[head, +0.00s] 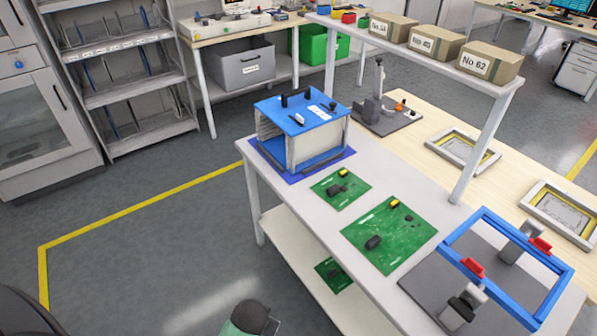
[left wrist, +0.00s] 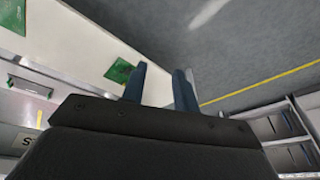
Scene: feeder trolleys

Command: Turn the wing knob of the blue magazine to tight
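The blue magazine (head: 326,127) stands upright on a dark blue mat (head: 263,162) at the far left end of the white table. Its top and base are blue and its side walls pale. Several small black parts and a white label sit on its top. The magazine is not recognisable there. My right gripper is in neither view.
Green circuit boards (head: 390,235) lie right of the magazine on the white table (head: 300,203). A blue frame fixture (head: 505,225) stands at the near right end. A shelf with brown boxes (head: 434,40) rises behind. The floor left of the table is clear.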

